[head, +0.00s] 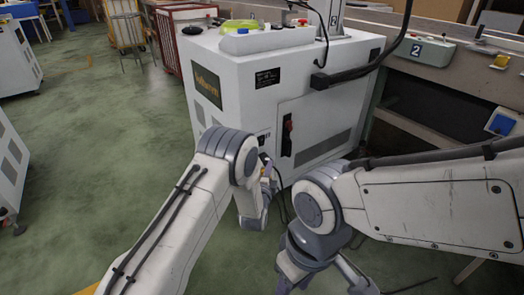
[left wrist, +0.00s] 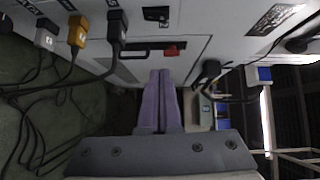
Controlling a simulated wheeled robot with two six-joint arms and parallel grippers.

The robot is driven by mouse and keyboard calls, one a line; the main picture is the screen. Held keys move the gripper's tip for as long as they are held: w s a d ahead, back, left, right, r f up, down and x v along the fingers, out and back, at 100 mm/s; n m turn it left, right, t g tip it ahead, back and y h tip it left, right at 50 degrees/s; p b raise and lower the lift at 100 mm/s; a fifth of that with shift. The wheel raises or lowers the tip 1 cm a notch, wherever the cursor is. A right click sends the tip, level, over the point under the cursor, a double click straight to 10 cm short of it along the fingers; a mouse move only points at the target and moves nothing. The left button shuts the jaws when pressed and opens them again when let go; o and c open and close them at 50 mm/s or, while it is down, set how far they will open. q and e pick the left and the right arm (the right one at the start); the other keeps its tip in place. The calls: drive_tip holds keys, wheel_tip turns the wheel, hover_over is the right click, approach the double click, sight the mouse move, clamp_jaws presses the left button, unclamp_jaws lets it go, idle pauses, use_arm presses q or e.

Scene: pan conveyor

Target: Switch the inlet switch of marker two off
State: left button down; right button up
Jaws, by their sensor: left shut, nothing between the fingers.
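A white cabinet (head: 245,100) stands ahead. A black handle plate with a red switch part (head: 288,122) is on its door, and this red part also shows in the left wrist view (left wrist: 171,50). The left wrist view shows a grey plug (left wrist: 46,36), an orange plug (left wrist: 77,32) and a black plug (left wrist: 117,25) at the cabinet. A small "2" is above the black plug. I cannot tell which part is the inlet switch. My left gripper (head: 266,172) is shut and empty, its purple fingers (left wrist: 159,75) close before the cabinet. My right gripper is low in the head view, its jaws unclear.
Dark cables (left wrist: 40,105) hang from the plugs to the green floor (head: 95,110). A pale green box marked "2" (head: 418,50) sits on a ledge at the right. A blue box (head: 501,123) is farther right. Open floor lies at the left.

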use_arm(q)
drive_tip(key=shift+s+a+f+m+t, duration=0.1)
drive_tip(key=shift+a+f+m+t, duration=0.5)
drive_tip(key=shift+a+f+t, duration=0.3)
drive_tip(key=shift+a, duration=0.1)
drive_tip(key=b, duration=0.6)
approach(264, 139)
drive_tip(key=w+d, duration=0.3)
drive_tip(key=shift+w+a+r+b, duration=0.25)
drive_tip(key=shift+w+a+b, duration=0.6)
drive_tip(key=shift+w, duration=0.4)
drive_tip(key=shift+w+a, duration=0.1)
drive_tip(key=shift+r, duration=0.1)
